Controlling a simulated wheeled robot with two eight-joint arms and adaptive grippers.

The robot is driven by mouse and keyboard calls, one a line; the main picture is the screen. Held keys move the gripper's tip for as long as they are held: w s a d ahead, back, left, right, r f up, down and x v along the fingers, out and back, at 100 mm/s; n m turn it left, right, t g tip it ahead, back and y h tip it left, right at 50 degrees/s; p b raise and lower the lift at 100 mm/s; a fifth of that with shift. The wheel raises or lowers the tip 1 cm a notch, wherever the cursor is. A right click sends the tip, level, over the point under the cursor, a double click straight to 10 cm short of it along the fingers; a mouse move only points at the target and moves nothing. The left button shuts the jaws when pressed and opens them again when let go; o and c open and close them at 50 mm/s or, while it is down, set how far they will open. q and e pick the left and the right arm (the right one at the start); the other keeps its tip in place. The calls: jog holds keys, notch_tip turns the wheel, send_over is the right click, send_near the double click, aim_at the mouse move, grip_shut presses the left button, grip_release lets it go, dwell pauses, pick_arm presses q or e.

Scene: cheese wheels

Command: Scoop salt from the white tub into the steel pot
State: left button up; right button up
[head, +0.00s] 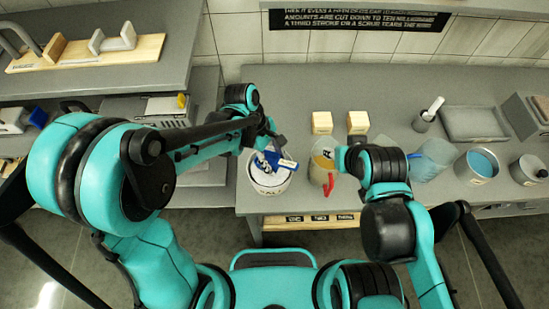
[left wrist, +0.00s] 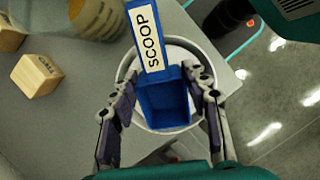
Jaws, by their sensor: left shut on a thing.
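The white tub (head: 268,190) stands at the left front edge of the counter; its round rim (left wrist: 127,68) also shows in the left wrist view. The blue scoop (head: 272,158), with a white SCOOP label, is at the tub's mouth; its square bowl (left wrist: 165,103) lies over the opening. My left gripper (left wrist: 165,90) is shut on the scoop, one finger on each side. Whether the scoop holds salt is unclear. A grey pot (head: 476,168) with blue inside stands at the right. My right gripper (head: 343,158) is near a jug, its fingers unclear.
The jug (head: 321,170) with a red handle stands right of the tub. Two wooden blocks (head: 322,122) stand behind. A blue jug (head: 432,160), a grey tray (head: 474,123) and a smaller grey pot (head: 527,171) are at the right.

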aim_at(280, 161)
pick_arm(q)
jog(key=shift+f+b, duration=0.55)
jog(key=shift+f, duration=0.35)
jog(key=shift+r+p, duration=3.15)
jog(key=shift+r, duration=1.1)
